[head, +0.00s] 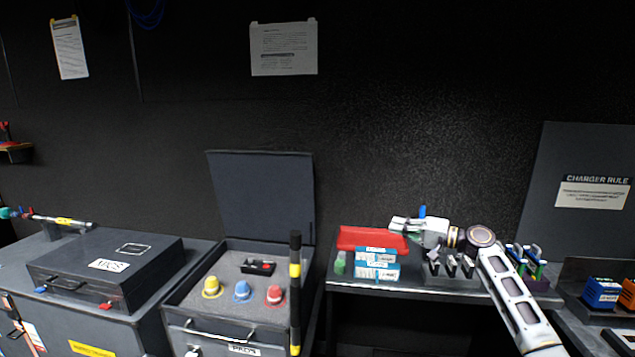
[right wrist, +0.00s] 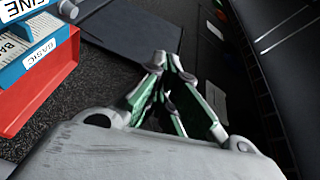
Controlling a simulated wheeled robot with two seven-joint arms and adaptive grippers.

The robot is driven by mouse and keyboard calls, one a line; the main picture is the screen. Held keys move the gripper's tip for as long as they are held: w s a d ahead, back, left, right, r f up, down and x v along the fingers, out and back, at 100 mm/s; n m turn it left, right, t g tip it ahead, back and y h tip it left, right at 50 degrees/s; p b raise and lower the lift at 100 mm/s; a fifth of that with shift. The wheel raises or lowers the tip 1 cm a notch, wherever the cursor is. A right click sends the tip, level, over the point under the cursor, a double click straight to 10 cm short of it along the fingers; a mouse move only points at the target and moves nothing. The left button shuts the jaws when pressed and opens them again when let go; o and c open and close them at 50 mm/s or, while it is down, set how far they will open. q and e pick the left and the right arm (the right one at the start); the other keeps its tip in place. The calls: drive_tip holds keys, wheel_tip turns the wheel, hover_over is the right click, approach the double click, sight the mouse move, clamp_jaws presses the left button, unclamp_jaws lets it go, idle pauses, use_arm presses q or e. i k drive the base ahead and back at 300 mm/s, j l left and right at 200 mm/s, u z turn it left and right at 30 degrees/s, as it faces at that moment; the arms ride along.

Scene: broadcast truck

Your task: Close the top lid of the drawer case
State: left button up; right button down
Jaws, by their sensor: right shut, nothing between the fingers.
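The drawer case (head: 178,295) stands left of centre in the head view. Its dark top lid (head: 262,195) is open and stands up almost vertically at the back. My left gripper is not in view.
A black pole with yellow bands (head: 295,290) stands at the case's front right. A red bin (head: 360,238) and blue-white boxes (head: 377,265) are close below my right gripper. A closed MICS case (head: 105,265) is at left.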

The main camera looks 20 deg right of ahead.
sight(261, 196)
drive_tip(key=i, duration=1.3)
